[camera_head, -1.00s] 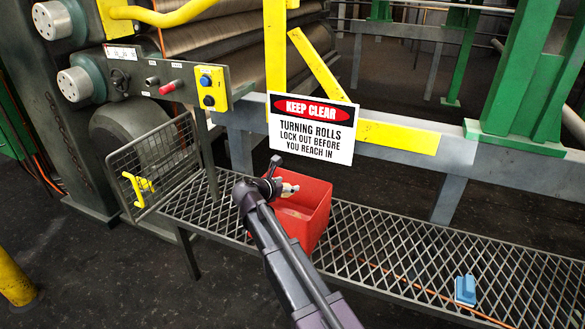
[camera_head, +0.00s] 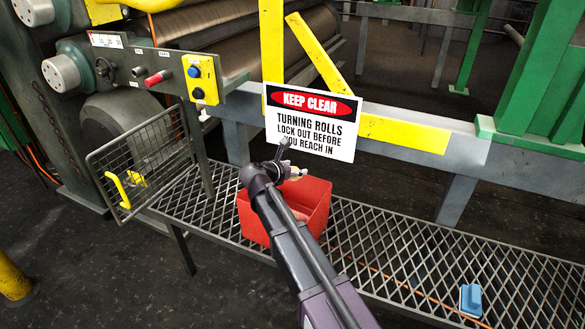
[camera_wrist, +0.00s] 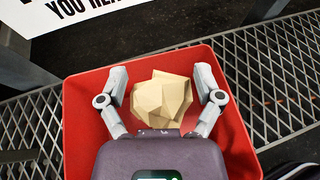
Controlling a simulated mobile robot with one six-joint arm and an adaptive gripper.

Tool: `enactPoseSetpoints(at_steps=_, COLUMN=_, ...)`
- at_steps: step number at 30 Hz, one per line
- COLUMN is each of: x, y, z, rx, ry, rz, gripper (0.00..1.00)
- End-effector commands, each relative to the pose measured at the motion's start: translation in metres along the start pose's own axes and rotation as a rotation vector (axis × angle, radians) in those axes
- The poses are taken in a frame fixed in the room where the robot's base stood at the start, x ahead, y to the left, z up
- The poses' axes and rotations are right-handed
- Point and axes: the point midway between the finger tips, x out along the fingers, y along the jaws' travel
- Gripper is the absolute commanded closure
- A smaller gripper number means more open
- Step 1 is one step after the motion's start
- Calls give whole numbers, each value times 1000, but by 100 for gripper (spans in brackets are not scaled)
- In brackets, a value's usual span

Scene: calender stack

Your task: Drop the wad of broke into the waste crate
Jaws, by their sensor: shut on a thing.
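The wad of broke is a pale tan, faceted lump (camera_wrist: 162,98) between the two fingers of my gripper (camera_wrist: 162,80) in the wrist view. My gripper is shut on it. In the head view my gripper (camera_head: 287,172) is at the far rim of the red waste crate (camera_head: 317,212), and only a small pale bit of the wad shows. In the wrist view the wad appears over the crate's opening, with the red crate wall (camera_wrist: 82,115) around it. My arm hides part of the crate. A pale patch inside the crate is too small to identify.
The crate stands on a mesh walkway (camera_head: 400,250). A "KEEP CLEAR" sign (camera_head: 312,122) hangs just behind my gripper. A blue object (camera_head: 471,300) lies on the mesh at right.

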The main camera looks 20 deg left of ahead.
Motion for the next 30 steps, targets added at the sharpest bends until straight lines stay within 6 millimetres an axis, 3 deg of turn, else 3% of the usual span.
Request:
enactPoseSetpoints(at_steps=11, x=-10, y=11, z=-9, rx=-7, ry=0, rz=18, gripper=48)
enactPoseSetpoints(at_steps=30, x=5, y=12, z=-51, rx=-8, ry=0, rz=20, gripper=48)
